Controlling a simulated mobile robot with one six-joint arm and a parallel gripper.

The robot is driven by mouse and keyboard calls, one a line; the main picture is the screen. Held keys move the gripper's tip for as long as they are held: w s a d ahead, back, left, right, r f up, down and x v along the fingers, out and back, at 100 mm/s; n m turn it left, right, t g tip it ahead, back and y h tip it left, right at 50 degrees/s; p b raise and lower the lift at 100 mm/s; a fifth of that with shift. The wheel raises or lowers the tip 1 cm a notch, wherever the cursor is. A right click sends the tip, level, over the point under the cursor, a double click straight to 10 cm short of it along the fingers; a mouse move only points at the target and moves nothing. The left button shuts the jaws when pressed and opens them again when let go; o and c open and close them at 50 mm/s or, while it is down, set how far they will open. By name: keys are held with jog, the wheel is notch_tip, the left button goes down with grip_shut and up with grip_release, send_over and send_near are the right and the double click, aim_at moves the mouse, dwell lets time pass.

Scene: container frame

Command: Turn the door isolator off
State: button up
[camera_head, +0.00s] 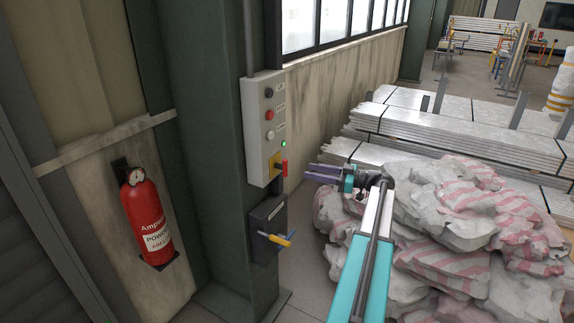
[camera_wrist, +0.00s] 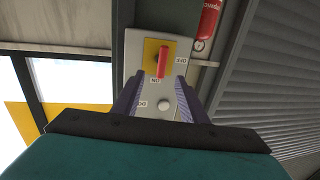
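The door isolator is a red handle (camera_wrist: 163,61) on a yellow plate (camera_wrist: 150,49), low on a grey control box (camera_head: 258,132). In the head view the red handle (camera_head: 285,168) stands upright. The wrist view looks upside down; there the handle lies nearly vertical, with its lower end beside a label that seems to read ON. A label like OFF is to its right. My gripper (camera_head: 308,171) is open and empty, just right of the handle in the head view, fingers pointing at it. In the wrist view my gripper (camera_wrist: 158,82) has its fingertips apart, below the handle.
Above the isolator are a green light (camera_head: 283,144) and several buttons. A dark box with a yellow-handled lever (camera_head: 275,239) is mounted below. A fire extinguisher (camera_head: 146,215) hangs at left. Piled sacks (camera_head: 450,215) and stacked boards (camera_head: 450,120) fill the right.

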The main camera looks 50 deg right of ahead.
aim_at(285, 166)
jog(key=shift+p+x, duration=2.4)
jog(key=shift+x, duration=3.45)
grip_shut()
jog(key=c, duration=1)
grip_release()
jog(key=shift+d, duration=0.3)
jog(key=shift+a, duration=0.25)
